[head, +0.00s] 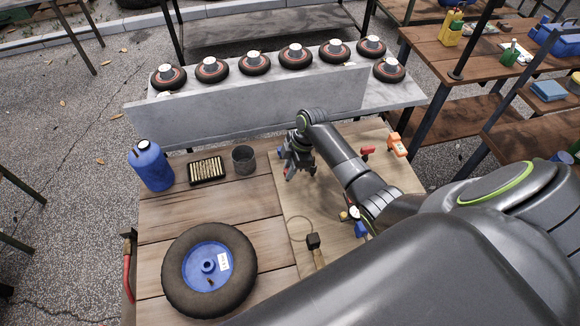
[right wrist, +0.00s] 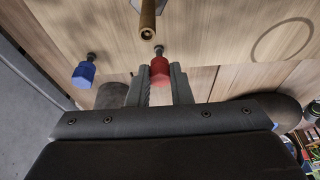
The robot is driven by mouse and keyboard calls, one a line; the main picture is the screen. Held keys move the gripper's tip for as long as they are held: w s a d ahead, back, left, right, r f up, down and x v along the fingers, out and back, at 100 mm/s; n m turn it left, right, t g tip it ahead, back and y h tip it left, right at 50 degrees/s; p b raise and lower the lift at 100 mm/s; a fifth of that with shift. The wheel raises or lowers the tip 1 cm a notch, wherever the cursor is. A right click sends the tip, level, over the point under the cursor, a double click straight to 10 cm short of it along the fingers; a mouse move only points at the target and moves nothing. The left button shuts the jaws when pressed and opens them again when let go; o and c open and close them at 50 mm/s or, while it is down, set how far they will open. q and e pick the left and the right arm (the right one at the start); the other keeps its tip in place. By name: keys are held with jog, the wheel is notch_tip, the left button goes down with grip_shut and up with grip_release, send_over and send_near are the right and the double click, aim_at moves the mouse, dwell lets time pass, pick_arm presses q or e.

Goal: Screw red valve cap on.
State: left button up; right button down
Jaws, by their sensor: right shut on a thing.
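My right gripper (head: 290,174) is over the back part of the wooden workbench. In the right wrist view its two fingers (right wrist: 160,88) are shut on a red cap (right wrist: 160,73), one finger on each side. A short dark stem shows at the cap's far end. A brass cylindrical piece with an open round end (right wrist: 147,28) is just beyond the red cap, apart from it. In the head view the gripper and arm hide the cap. My left gripper is not in view.
A blue cap (right wrist: 83,75) is left of the gripper. The bench also holds a wheel (head: 178,282), a blue bottle (head: 152,167), a black tray (head: 206,170), a dark cup (head: 243,159) and an orange device (head: 397,145). Several wheels line the grey shelf (head: 250,110) behind.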

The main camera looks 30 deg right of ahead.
jog(key=shift+f, duration=0.25)
jog(key=shift+r+m+p, duration=0.15)
jog(key=shift+m+p, duration=0.35)
jog(key=shift+p, duration=0.1)
jog(key=shift+s+a+m+t+p, duration=0.1)
jog(key=shift+m+t+p, duration=0.3)
jog(key=shift+m+p, duration=0.4)
jog(key=shift+m, duration=0.3)
